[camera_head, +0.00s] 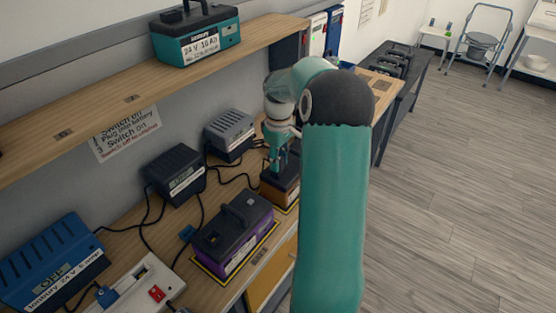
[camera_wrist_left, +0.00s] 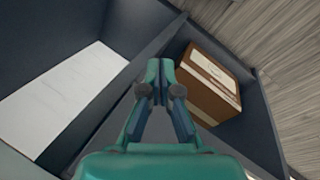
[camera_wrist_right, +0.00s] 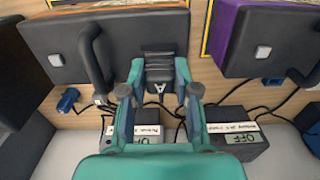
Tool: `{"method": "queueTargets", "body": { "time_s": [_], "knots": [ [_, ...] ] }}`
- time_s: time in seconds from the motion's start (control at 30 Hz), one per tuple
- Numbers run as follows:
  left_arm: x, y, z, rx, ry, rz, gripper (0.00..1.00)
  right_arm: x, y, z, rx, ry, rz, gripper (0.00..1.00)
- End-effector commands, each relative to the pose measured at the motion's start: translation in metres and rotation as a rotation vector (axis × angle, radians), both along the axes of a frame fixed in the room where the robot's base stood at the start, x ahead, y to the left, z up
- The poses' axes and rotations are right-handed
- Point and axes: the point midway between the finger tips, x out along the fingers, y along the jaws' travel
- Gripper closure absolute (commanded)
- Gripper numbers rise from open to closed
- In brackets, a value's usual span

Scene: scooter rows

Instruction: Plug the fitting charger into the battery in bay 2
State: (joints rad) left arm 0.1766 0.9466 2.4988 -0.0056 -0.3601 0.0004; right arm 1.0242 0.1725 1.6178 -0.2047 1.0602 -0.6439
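My right gripper (camera_head: 277,170) points down at an orange battery with a dark top (camera_head: 283,187) on the bench. In the right wrist view, my right gripper (camera_wrist_right: 160,72) is shut on a dark ribbed plug marked "A" (camera_wrist_right: 160,68), beside the handle of the dark battery top (camera_wrist_right: 58,35). Whether the plug is fully seated is unclear. A purple battery (camera_head: 235,232) stands in the neighbouring yellow-outlined bay. Grey (camera_head: 230,133), black (camera_head: 174,172) and blue (camera_head: 50,262) chargers stand along the wall. My left gripper (camera_wrist_left: 160,78) looks shut and empty, away from the bench.
A teal battery (camera_head: 195,38) stands on the upper shelf (camera_head: 132,98). A white switch box (camera_head: 125,283) sits at the front left. Loose cables and a blue connector (camera_head: 187,233) lie on the bench. A brown box (camera_wrist_left: 208,84) sits in a dark bin near my left gripper.

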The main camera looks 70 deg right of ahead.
Motion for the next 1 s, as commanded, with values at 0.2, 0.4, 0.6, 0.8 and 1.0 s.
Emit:
{"method": "queueTargets", "body": {
  "time_s": [0.2,0.4,0.6,0.8,1.0],
  "knots": [
    [0.000,0.000,0.000,0.000,0.000,0.000,1.00,0.000,0.000,0.001,0.000,0.000,0.000,0.45],
    [0.000,0.000,0.001,0.000,0.000,0.000,1.00,0.000,0.000,0.001,0.000,0.000,0.000,0.45],
    [0.000,0.000,0.001,0.000,0.000,0.000,1.00,0.001,-0.001,0.014,-0.003,-0.001,0.000,0.45],
    [0.000,0.000,0.001,0.000,0.000,0.000,1.00,0.001,-0.001,0.049,-0.005,-0.004,0.000,0.45],
    [0.000,0.000,0.001,0.000,0.000,0.000,1.00,0.002,-0.001,0.089,-0.004,-0.003,0.000,0.45]
  ]
}}
